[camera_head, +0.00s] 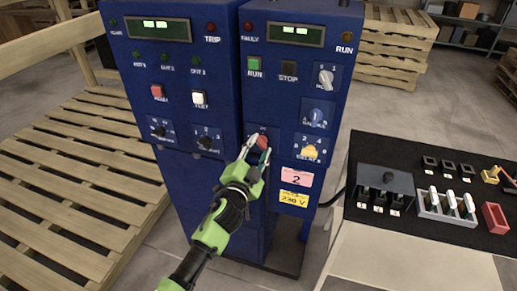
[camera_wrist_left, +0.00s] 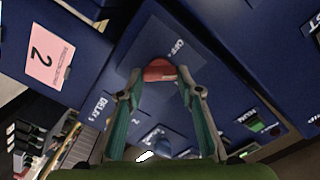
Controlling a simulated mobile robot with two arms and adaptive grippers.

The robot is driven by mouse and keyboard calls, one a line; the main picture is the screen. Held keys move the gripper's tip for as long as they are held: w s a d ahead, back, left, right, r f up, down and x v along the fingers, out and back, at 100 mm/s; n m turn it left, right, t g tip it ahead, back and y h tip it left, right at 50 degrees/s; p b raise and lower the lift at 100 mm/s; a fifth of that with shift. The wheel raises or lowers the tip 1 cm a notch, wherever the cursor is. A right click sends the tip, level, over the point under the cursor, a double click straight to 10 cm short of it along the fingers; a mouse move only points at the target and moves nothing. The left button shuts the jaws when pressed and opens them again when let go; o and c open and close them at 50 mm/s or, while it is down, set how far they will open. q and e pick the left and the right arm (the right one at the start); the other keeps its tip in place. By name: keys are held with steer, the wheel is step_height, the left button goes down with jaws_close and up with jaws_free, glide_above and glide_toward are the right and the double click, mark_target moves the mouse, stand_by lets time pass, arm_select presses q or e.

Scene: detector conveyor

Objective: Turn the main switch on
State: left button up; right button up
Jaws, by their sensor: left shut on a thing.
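The main switch is a red rotary knob (camera_head: 262,142) low on the right-hand blue cabinet (camera_head: 262,100). It also shows in the left wrist view (camera_wrist_left: 158,69), on a dark blue plate with an "OFF" label beside it. My left gripper (camera_head: 257,152) reaches up to the knob from below. In the left wrist view its green fingers (camera_wrist_left: 163,84) stand on either side of the knob and are shut on it. The fingers hide part of the switch and its plate in the head view. My right gripper is not in view.
A second blue cabinet (camera_head: 180,75) stands close on the left. A black-topped table (camera_head: 365,150) with switches stands at right. Wooden pallets (camera_head: 75,190) lie at left.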

arm_select(q)
steer(key=m, duration=0.4)
steer(key=shift+f+m, duration=0.1)
steer(key=shift+m, duration=2)
steer(key=o, duration=1.1)
steer(key=v, duration=1.2)
